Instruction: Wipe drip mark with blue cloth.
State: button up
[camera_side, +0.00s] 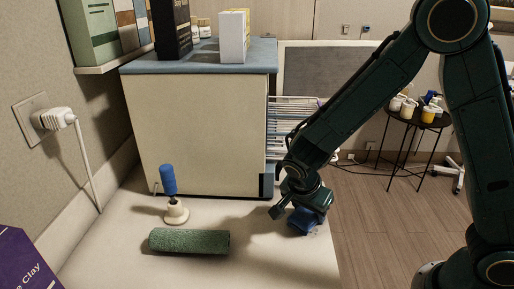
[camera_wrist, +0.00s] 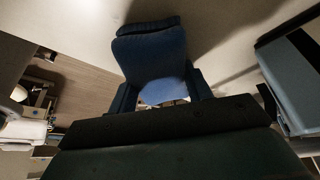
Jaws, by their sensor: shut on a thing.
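My gripper (camera_side: 299,211) is low over the right edge of the pale worktop (camera_side: 255,262) in the side view. It is shut on the blue cloth (camera_side: 303,222), which shows as a bunched blue piece under the jaws, at or close to the surface. In the wrist view the cloth (camera_wrist: 150,52) sticks out beyond the jaws, with a finger on either side of it. A lighter patch shows on it near the jaws.
A rolled green towel (camera_side: 189,241) lies left of my gripper. Behind it a blue-handled tool (camera_side: 168,181) stands in a cream holder (camera_side: 176,212). A cream cabinet (camera_side: 200,125) stands at the back. A purple box (camera_side: 25,262) is front left. Bare worktop lies between towel and gripper.

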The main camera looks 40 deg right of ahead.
aim_at(311, 223)
jog(key=shift+w+d, duration=0.1)
jog(key=shift+w+d, duration=1.5)
jog(key=shift+s+a, duration=0.1)
jog(key=shift+s+a, duration=1.5)
jog(key=shift+s, duration=0.05)
jog(key=shift+s+a, duration=1.55)
jog(key=shift+a, duration=0.05)
jog(key=shift+s+a, duration=1.6)
